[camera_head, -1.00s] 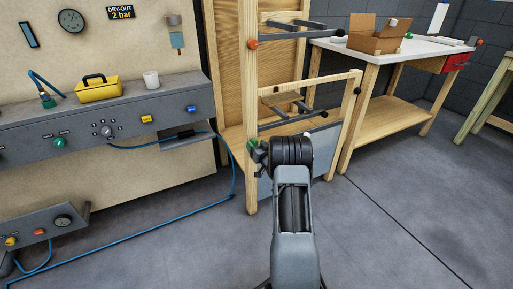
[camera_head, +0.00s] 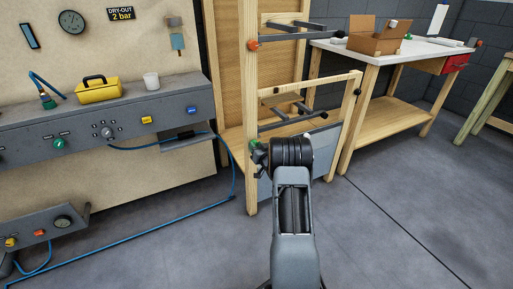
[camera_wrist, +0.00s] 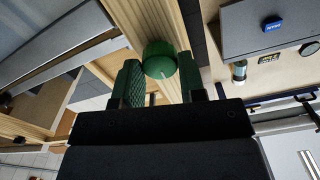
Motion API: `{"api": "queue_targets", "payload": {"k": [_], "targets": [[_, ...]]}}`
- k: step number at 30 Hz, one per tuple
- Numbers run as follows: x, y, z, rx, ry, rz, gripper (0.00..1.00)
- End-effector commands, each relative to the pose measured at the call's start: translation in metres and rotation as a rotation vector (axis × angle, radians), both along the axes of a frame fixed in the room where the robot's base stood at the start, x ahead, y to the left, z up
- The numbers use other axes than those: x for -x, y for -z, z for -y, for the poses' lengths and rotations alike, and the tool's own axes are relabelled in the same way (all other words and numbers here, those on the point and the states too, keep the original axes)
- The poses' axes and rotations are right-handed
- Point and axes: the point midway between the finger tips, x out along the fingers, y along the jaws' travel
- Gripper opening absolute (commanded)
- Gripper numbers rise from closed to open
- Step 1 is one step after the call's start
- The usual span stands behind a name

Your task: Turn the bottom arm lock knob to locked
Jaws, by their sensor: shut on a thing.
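The green bottom arm lock knob (camera_head: 254,143) sits on the front wooden post of the rack, at the level of the lower arms. In the wrist view the knob (camera_wrist: 160,60) is round and green, between the tips of my two fingers. My gripper (camera_wrist: 159,78) is shut on it, with one green-padded finger on each side. In the head view my gripper (camera_head: 257,151) reaches the post from the right and front, and my wrist hides part of it. A small pale mark shows under the knob in the wrist view; I cannot read the lock setting from it.
An orange knob (camera_head: 252,45) is higher on the same post. A grey control panel (camera_head: 85,128) with a blue hose (camera_head: 232,180) stands to the left. A white-topped workbench (camera_head: 425,47) with a cardboard box (camera_head: 378,40) is behind right.

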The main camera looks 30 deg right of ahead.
Motion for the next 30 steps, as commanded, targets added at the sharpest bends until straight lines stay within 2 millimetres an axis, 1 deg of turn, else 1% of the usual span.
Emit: {"api": "queue_targets", "payload": {"k": [8, 30], "targets": [[0.0002, -0.0008, 0.0004, -0.143, 0.000, 0.020, 0.14], [0.0003, -0.0008, 0.0011, -0.833, 0.001, 0.114, 0.14]]}}
